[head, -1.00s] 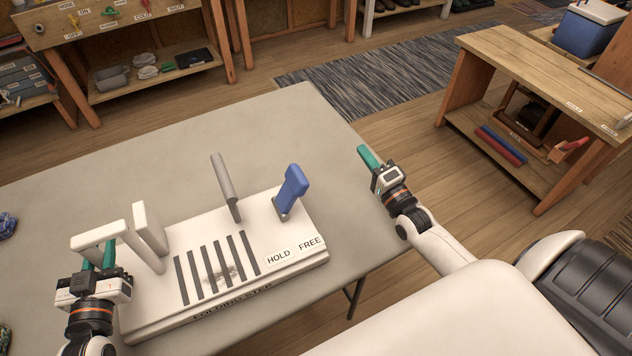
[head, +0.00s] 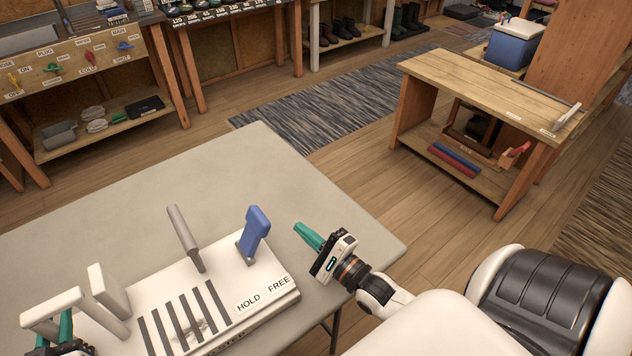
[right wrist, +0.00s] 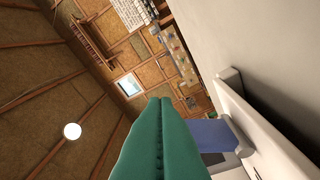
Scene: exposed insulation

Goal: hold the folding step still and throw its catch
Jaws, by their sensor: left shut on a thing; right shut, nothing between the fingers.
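The folding step (head: 140,299) is a white board with dark grip strips on the grey table. A blue catch lever (head: 256,232) stands up at its right end, beside the HOLD and FREE labels. A grey lever (head: 185,238) rises left of it. A white handle frame stands at the left end (head: 55,308). My left gripper (head: 66,326) is shut on this handle, partly cut off by the picture's bottom edge. My right gripper (head: 309,236) is shut and empty, right of the blue lever and apart from it. The right wrist view shows its closed green fingers (right wrist: 160,140) with the blue lever (right wrist: 213,135) beyond.
The grey table (head: 230,170) is clear behind the step. A wooden bench (head: 480,90) stands at the right, with a blue cooler (head: 515,47) behind it. A striped rug (head: 330,100) lies on the floor between. Shelves line the back.

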